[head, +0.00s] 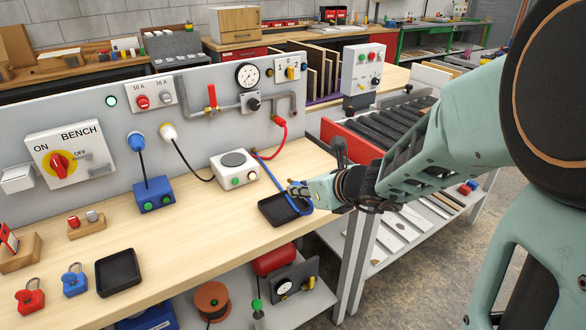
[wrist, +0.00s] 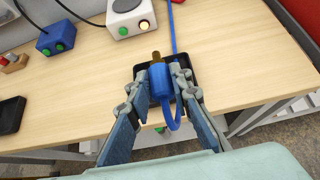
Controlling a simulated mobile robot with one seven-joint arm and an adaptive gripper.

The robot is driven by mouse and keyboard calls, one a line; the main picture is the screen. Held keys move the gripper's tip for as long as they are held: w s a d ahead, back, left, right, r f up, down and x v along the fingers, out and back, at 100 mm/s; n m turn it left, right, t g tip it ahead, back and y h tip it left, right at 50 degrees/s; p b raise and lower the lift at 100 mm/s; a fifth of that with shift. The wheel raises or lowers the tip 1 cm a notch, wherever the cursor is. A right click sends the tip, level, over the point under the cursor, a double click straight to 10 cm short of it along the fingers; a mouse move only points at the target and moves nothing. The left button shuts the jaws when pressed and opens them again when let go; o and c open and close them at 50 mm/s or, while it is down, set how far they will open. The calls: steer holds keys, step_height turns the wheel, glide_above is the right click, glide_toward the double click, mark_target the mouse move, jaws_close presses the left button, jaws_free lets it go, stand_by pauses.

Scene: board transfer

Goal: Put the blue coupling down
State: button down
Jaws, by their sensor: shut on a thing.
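The blue coupling (wrist: 159,82) is a blue cylinder with a brass tip and a blue hose looping from it. My gripper (wrist: 160,85) is shut on it, with a finger on each side in the wrist view. In the head view my gripper (head: 296,189) is at the black tray (head: 272,211) near the bench's front edge. The tray also shows behind the coupling in the wrist view (wrist: 195,72). The coupling is mostly hidden by the fingers in the head view. I cannot tell whether it touches the tray floor.
A white box with a round plate (head: 235,169) stands behind the tray. A blue box (head: 153,194) with green buttons is to its left. A second black tray (head: 118,272) lies at the front left. Wood between the trays is clear.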

steer(key=f+b, duration=0.1)
steer(key=w+a+f+b, duration=0.1)
steer(key=f, duration=0.1)
steer(key=w+a+f+b, duration=0.1)
steer(key=shift+w+a+f, duration=0.1)
steer(key=shift+w+f, duration=0.1)
steer(key=shift+w, duration=0.05)
steer(key=shift+b+x, duration=0.6)
steer(key=shift+x, duration=0.3)
step_height(320, 180, down, 4)
steer(key=b, duration=0.3)
steer(key=shift+a+r, duration=0.15)
steer(key=shift+r, duration=0.05)
steer(key=shift+f, duration=0.1)
steer(key=shift+f, duration=0.15)
steer(key=c, duration=1.7)
jaws_free()
steer(key=shift+c, duration=0.2)
